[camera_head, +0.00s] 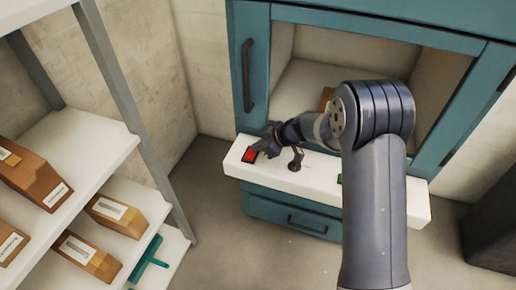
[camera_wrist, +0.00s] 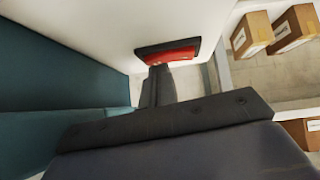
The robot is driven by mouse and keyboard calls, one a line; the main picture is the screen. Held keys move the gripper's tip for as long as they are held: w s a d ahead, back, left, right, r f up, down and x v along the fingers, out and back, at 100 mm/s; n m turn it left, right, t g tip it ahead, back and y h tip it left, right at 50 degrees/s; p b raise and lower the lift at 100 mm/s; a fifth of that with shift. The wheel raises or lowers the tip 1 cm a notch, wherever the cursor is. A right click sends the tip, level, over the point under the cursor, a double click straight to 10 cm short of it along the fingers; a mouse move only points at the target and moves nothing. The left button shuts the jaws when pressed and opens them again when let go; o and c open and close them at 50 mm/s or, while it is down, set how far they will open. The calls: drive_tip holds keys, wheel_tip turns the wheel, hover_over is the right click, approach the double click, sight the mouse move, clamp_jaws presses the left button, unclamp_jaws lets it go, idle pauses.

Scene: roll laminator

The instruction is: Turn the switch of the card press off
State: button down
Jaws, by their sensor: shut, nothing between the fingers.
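The card press (camera_head: 258,192) is a teal cabinet with a white front ledge and a large opening. A red rocker switch (camera_head: 248,156) sits at the left end of the ledge. It shows in the wrist view as a red face in a black frame (camera_wrist: 170,52). My gripper (camera_head: 262,150) is shut and empty, right beside the switch on its right side. In the wrist view my gripper (camera_wrist: 158,75) reaches the lower edge of the switch; I cannot tell whether it touches. The shut fingers hide part of the switch.
A dark lever (camera_head: 296,160) stands on the ledge right of my gripper. A green button (camera_head: 340,179) is partly hidden by my arm. A white shelf (camera_head: 88,140) with several brown boxes (camera_head: 88,254) stands at left. Bare floor lies between shelf and press.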

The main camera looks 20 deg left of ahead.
drive_tip(key=shift+f, duration=0.15)
drive_tip(key=shift+s+f, duration=0.1)
drive_tip(key=shift+s, duration=0.2)
drive_tip(key=shift+s+r+b, duration=0.2)
drive_tip(key=shift+s+b, duration=0.3)
drive_tip(key=shift+b, duration=0.25)
drive_tip(key=shift+r, duration=0.1)
